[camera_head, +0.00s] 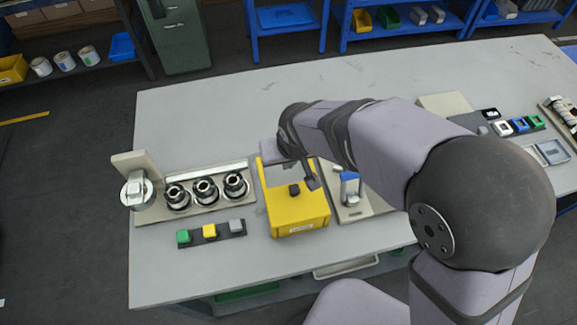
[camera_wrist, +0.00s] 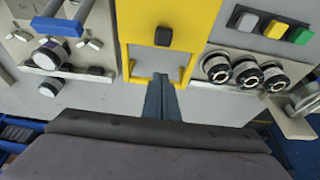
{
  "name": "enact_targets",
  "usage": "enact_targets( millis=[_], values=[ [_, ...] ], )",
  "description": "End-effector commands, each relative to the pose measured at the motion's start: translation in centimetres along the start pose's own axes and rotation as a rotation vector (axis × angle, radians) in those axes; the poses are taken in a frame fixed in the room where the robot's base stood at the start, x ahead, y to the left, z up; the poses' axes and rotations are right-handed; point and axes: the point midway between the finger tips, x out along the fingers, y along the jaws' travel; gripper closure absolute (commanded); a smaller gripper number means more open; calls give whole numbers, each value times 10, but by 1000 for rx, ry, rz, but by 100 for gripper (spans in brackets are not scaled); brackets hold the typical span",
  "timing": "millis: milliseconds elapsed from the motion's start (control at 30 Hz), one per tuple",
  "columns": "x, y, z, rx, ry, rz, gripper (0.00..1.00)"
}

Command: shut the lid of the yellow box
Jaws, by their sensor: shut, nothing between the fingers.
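The yellow box (camera_head: 300,216) stands near the middle of the table, with a small black knob (camera_head: 294,189) on it. A yellow frame around a grey area shows at its far side. I cannot tell from these views how far the lid is open. My gripper (camera_head: 313,184) is shut and empty, with its fingertips over the box's right side in the head view. In the wrist view the yellow box (camera_wrist: 185,20) fills the top middle, and my shut fingertips (camera_wrist: 160,78) appear over the framed area. I cannot tell whether they touch it.
Left of the box are several round black-and-silver units (camera_head: 205,188) on a plate and a strip of green, yellow and grey buttons (camera_head: 211,232). Close on the right stands a blue-topped device (camera_head: 349,188). The table (camera_head: 210,105) is clear behind the box.

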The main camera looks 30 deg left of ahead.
Motion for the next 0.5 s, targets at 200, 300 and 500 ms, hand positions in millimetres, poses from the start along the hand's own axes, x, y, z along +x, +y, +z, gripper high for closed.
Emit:
enact_targets(
  millis=[200, 300, 500],
  values=[
    [-34, -1, -1, 0, 7, -2, 100],
    [-49, -1, -2, 0, 7, -2, 100],
    [-70, -1, -1, 0, 4, -2, 100]
  ],
)
